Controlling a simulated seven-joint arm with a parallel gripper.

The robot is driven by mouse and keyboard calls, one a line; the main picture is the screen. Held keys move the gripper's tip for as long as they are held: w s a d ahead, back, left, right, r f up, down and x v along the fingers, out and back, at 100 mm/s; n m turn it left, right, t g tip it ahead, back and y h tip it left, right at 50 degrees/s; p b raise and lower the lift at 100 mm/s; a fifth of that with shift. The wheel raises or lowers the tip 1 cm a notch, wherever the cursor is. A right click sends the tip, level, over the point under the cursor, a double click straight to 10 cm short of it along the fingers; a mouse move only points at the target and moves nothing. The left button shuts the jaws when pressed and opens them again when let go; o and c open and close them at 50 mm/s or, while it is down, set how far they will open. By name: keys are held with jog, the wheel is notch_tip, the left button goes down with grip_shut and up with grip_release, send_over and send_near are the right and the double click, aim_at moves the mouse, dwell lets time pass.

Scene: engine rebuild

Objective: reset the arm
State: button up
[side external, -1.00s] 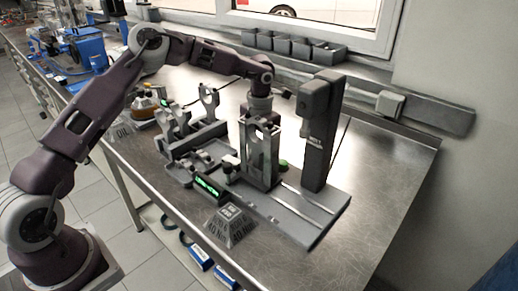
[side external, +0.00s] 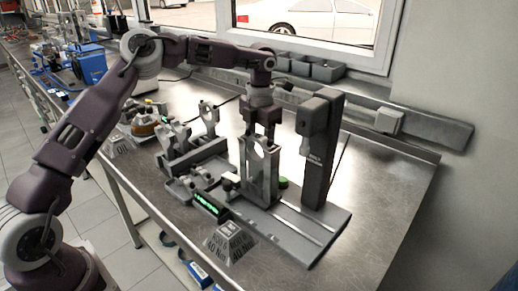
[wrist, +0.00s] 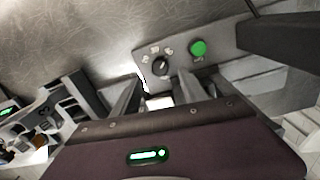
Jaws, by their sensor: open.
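Whether the fingertips touch the bracket's top is hard to tell in the side view. My arm reaches in from the left, bent at the elbow.
A dark press column (side external: 322,150) stands close to the right of my gripper. A green button (wrist: 198,48) and black knob (wrist: 160,66) are nearby. A grey cradle fixture (side external: 192,152) is at left. Grey bins (side external: 318,69) line the window. The bench's right side (side external: 390,170) is clear.

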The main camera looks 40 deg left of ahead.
jog(key=w+r+m+t+y, duration=0.25)
jog(key=w+r+t, duration=0.2)
jog(key=r, duration=0.55)
jog(key=w+r+m+t+y, duration=0.1)
jog(key=w+r+m+t, duration=0.35)
jog(key=r, duration=0.55)
jog(key=s+d+r+m+t+h, duration=0.5)
jog(key=d+r+m, duration=0.4)
jog(key=r, duration=0.4)
jog(key=s+d+r+m+h, duration=0.1)
jog(key=s+d+m, duration=0.4)
jog(key=s+m, duration=0.15)
jog(key=s+f+m+g+h, duration=0.1)
jog(key=s+f+m+g, duration=0.2)
jog(key=s, duration=0.5)
jog(key=s+f+m, duration=0.4)
jog(key=s+m, duration=0.1)
jog(key=s, duration=0.2)
jog(key=s+a+f+m+g+y, duration=0.1)
jog(key=s+a+f+m+g, duration=0.1)
jog(key=s+a+f, duration=0.2)
jog(key=s+a+f+m+g+y, duration=0.2)
jog(key=s+a+f, duration=0.3)
jog(key=s+f, duration=0.4)
jog(key=s+g, duration=0.1)
jog(key=s, duration=0.5)
jog(key=shift+s+f, duration=0.35)
jog(key=shift+f, duration=0.05)
